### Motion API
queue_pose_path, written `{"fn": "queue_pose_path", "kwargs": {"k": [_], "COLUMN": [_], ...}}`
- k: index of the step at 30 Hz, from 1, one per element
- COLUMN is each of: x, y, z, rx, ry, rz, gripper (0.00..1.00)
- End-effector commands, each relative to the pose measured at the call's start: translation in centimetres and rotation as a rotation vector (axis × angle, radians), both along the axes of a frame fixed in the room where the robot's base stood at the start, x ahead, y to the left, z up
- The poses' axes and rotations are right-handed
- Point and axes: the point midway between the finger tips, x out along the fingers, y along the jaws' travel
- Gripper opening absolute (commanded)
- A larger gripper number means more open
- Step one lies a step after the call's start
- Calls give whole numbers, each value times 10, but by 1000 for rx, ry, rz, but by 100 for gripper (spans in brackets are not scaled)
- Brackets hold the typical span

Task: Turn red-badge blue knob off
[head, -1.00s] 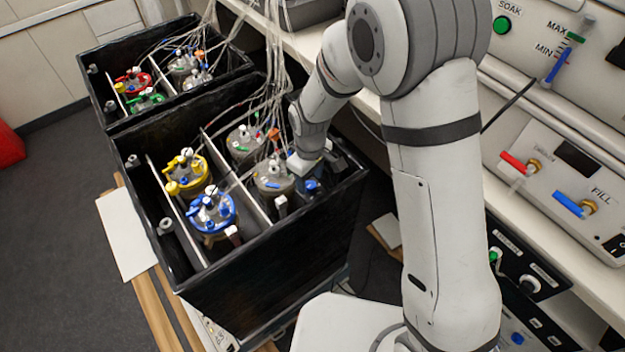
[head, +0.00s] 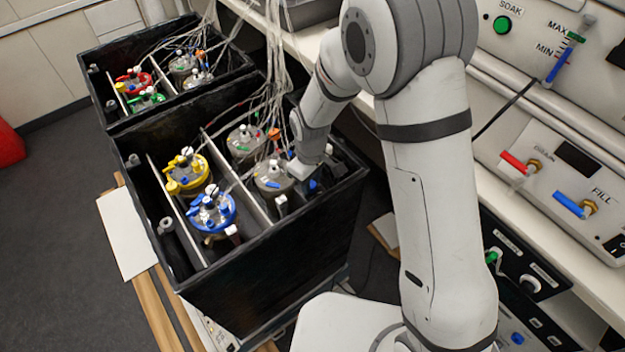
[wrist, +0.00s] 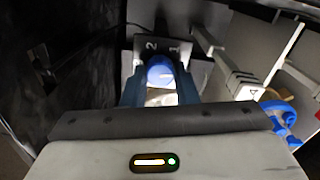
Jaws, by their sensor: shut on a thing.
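A blue knob (wrist: 159,70) with a pale mark shows in the wrist view, in front of a light plate (wrist: 151,45) marked 2 and 1. My gripper (wrist: 160,86) has its dark blue fingers on both sides of the knob and is shut on it. In the head view my gripper (head: 314,187) is down inside the right end of the near black box, largely hidden by my wrist and the box wall. I cannot make out a red badge on or near the knob.
The near black box (head: 270,262) holds several vessels, among them a blue-ringed one (head: 231,218) and a yellow-topped one (head: 172,187). Tubes (head: 281,80) hang close to my wrist. A bench panel with red (head: 514,162) and blue (head: 568,203) levers stands at right.

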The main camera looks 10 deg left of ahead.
Motion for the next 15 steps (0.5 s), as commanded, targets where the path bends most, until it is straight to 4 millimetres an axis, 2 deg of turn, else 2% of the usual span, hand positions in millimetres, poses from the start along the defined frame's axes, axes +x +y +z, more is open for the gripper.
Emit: {"fn": "queue_pose_path", "kwargs": {"k": [4,15], "x": [0,0], "y": [0,0], "z": [-1,0], "rx": [0,0], "ry": [1,1], "rz": [-25,-246], "gripper": [4,4]}}
